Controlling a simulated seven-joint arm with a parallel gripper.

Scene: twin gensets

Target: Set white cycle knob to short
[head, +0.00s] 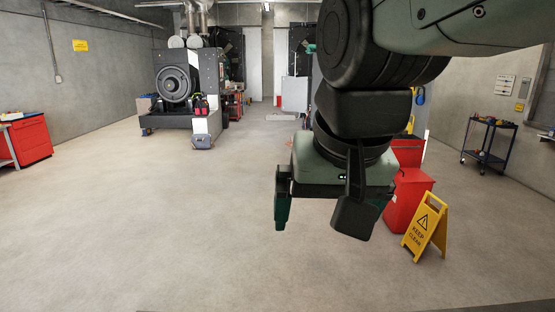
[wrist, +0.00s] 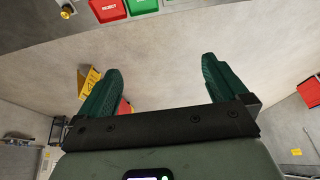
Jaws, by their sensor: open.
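I cannot make out a white cycle knob in either view. My gripper (head: 318,212) hangs in the air over the open floor in the head view, pointing down. In the wrist view my gripper (wrist: 162,68) shows its two green fingers wide apart, with nothing between them but bare floor. It touches nothing.
A yellow folding sign (head: 425,234) and a red cabinet (head: 407,200) stand right of my gripper. A dark genset (head: 177,85) stands back left, a red tool chest (head: 29,139) far left, a cart (head: 489,142) right. A red "REJECT" bin (wrist: 108,9) shows in the wrist view. The middle floor is clear.

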